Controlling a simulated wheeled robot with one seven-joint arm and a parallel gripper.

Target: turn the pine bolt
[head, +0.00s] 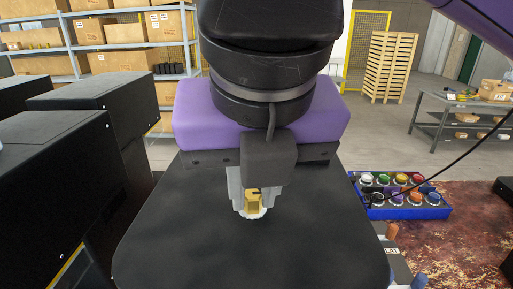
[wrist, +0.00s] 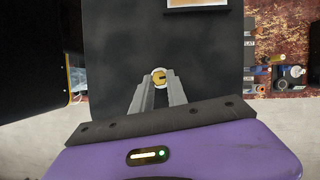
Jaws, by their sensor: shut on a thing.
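The pine bolt (head: 253,202) is a small yellow-tan piece on a pale round base, on the black top (head: 250,262) of a housing in front of me. In the wrist view the bolt (wrist: 159,79) shows as a yellow shape in a pale ring at the fingertips. My gripper (head: 251,208), with a purple body and pale grey fingers, points down over it. The fingers are shut on the bolt, one on each side; the wrist view also shows the gripper (wrist: 160,76) there. The fingers partly hide the bolt, and its turn angle is hard to read.
Tall black housings (head: 65,165) stand close on the left. A blue tray (head: 425,213) of several coloured round pieces sits at the right on a stained red-brown surface (head: 455,235). Small tools (wrist: 265,72) lie right of the black top. Shelves (head: 130,46) stand behind.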

